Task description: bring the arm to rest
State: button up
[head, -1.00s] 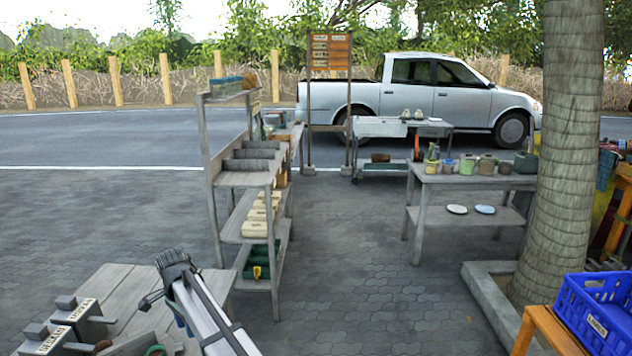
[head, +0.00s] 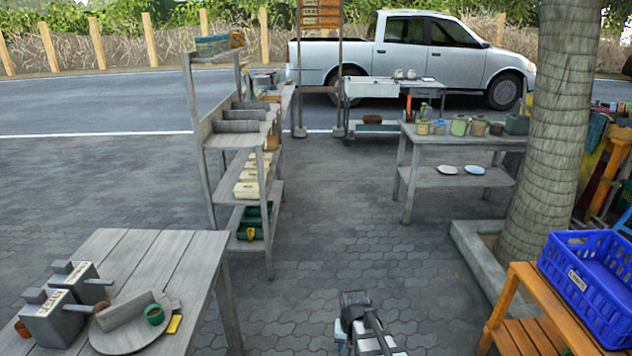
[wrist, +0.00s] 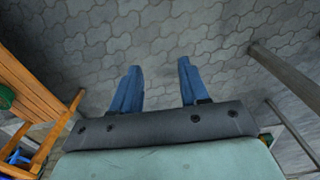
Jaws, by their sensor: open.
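My gripper's two blue fingers (wrist: 156,90) show in the wrist view, spread apart with nothing between them. Grey paving lies beyond them. In the head view my arm (head: 362,325) shows at the bottom centre, over the open paving between the grey wooden table and the orange wooden stand. The fingers themselves are hidden in the head view.
The grey table (head: 150,255) at left holds two labelled boxes (head: 70,300), a round board (head: 128,335) and a green cup (head: 154,314). A shelf rack (head: 232,195) stands behind. A blue crate (head: 590,285) sits on the orange stand (head: 520,300) at right. Paving between is clear.

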jog(key=s+d+f+n, duration=0.1)
jog(key=s+d+f, duration=0.1)
jog(key=s+d, duration=0.45)
jog(key=s+f+g, duration=0.3)
jog(key=s+f, duration=0.7)
jog(key=s, duration=0.4)
jog(key=s+f+g, duration=0.3)
jog(key=s+f, duration=0.7)
jog(key=s, duration=0.5)
jog(key=shift+d+f+g, duration=0.3)
jog(key=shift+f+g, duration=0.05)
jog(key=shift+g, duration=0.05)
